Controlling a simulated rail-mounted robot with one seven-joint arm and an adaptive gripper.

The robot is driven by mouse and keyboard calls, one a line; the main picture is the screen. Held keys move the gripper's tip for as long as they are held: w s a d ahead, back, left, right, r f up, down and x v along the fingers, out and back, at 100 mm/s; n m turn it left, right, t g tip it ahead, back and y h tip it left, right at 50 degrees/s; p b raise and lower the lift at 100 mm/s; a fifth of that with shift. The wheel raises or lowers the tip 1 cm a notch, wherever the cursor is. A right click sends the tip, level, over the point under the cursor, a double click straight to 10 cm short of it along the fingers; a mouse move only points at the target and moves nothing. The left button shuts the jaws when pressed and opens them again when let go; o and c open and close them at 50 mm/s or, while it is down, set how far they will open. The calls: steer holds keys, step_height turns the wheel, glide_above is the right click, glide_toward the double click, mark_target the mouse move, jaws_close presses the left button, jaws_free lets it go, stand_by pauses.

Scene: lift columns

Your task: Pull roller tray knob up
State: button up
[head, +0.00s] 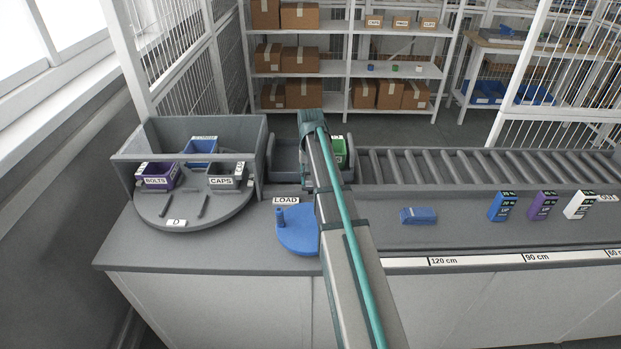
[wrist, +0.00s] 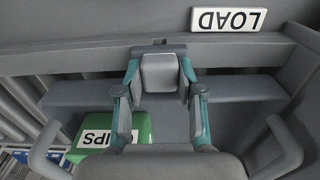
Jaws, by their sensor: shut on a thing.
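The grey roller tray (head: 285,160) stands at the left end of the roller track in the head view, partly hidden behind my arm. Its grey, block-shaped knob (wrist: 161,76) shows in the wrist view near the LOAD label (wrist: 228,19). My gripper (wrist: 161,70) has its teal fingers on either side of the knob and is shut on it. The knob is hidden in the head view. A green bin (wrist: 90,151) with a label sits in the tray area, and its edge shows beside my arm in the head view (head: 339,148).
A round turntable (head: 180,215) with several labelled bins stands left. A blue fixture (head: 296,236) is by the LOAD label. A blue block (head: 418,215) and coloured boxes (head: 502,207) lie right. Rollers (head: 460,168) run along the back.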

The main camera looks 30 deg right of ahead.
steer(key=shift+r, duration=0.2)
steer(key=shift+r+p, duration=0.3)
steer(key=shift+r, duration=0.4)
steer(key=shift+f, duration=0.1)
steer(key=o, duration=0.9)
step_height(320, 180, up, 9)
steer(key=p, duration=0.6)
